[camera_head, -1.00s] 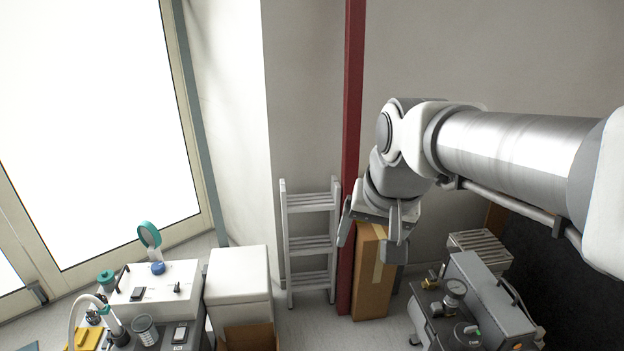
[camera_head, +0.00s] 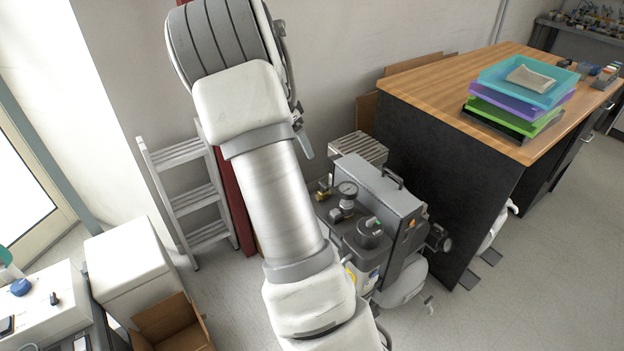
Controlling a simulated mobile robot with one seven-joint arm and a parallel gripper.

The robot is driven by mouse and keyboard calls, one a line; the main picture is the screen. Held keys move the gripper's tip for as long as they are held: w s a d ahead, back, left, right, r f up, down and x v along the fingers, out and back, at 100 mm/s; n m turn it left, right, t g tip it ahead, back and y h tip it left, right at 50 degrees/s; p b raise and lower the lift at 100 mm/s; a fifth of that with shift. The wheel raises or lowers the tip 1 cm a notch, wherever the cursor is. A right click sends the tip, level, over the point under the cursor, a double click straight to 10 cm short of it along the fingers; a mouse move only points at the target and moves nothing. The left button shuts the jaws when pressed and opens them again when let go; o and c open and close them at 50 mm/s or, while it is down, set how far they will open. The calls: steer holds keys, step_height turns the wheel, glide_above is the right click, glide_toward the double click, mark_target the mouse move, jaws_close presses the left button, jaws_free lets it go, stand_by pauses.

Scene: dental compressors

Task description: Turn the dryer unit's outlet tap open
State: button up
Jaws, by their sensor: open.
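A grey compressor unit (camera_head: 378,205) stands on the floor right of my arm, with a boxy housing and a black carry handle on top.
A wood-topped black desk (camera_head: 440,84) with stacked trays (camera_head: 522,88) stands close to the unit's right. A ribbed metal block (camera_head: 358,148) is behind it. A grey step ladder (camera_head: 186,190), a white cabinet (camera_head: 135,262) and an open cardboard box (camera_head: 172,322) are left. Floor is clear at lower right.

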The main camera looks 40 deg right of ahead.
steer(key=x, duration=0.6)
steer(key=b+x, duration=0.1)
steer(key=x, duration=0.5)
steer(key=d+b+x, duration=0.1)
steer(key=x, duration=0.5)
steer(key=shift+s+d+f, duration=0.1)
steer(key=shift+f, duration=0.05)
steer(key=shift+c, duration=0.2)
jaws_close()
